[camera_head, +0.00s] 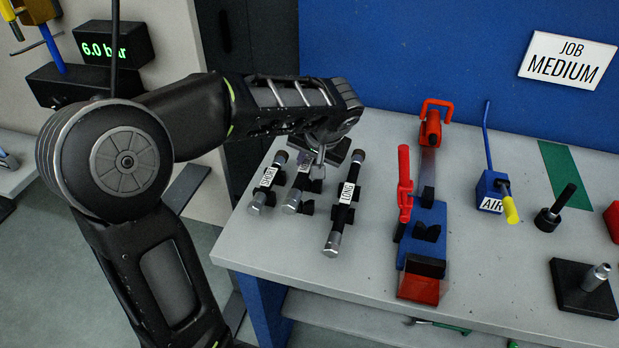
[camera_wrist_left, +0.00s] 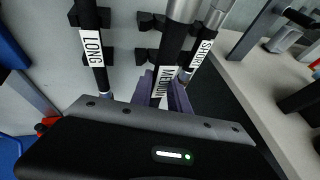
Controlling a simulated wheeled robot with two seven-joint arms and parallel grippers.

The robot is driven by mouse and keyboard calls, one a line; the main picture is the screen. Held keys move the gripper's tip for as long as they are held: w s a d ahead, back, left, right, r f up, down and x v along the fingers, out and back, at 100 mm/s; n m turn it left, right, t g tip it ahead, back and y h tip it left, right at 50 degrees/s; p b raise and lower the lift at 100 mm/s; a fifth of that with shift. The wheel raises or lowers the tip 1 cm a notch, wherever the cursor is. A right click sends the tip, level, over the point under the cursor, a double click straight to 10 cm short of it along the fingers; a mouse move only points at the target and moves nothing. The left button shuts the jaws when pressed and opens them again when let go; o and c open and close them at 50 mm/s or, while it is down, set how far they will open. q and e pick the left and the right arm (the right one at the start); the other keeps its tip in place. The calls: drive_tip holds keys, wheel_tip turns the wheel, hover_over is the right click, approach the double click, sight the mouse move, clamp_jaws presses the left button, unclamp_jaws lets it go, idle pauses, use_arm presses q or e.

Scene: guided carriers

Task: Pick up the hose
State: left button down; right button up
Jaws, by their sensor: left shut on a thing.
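Three black hoses with silver end fittings lie side by side on dark holders on the grey bench. They are labelled SHORT (camera_head: 267,181), MEDIUM (camera_head: 300,187) and LONG (camera_head: 344,200). My left gripper (camera_head: 316,170) reaches down onto the MEDIUM hose and partly covers it. In the left wrist view the fingers (camera_wrist_left: 166,95) are shut on the MEDIUM hose (camera_wrist_left: 170,45) at its label, between the LONG hose (camera_wrist_left: 93,50) and the SHORT hose (camera_wrist_left: 200,50). Whether the hose is clear of its holders cannot be told. My right gripper is not in view.
A blue and red fixture (camera_head: 424,235) with a red lever stands right of the hoses. Beyond it are an AIR block (camera_head: 490,192), a black plug (camera_head: 556,210) and a black stand (camera_head: 585,288). A sign (camera_head: 567,58) on the blue wall reads JOB MEDIUM.

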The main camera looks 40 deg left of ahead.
sight(307, 158)
use_arm(q)
drive_tip(key=shift+r, duration=1.6)
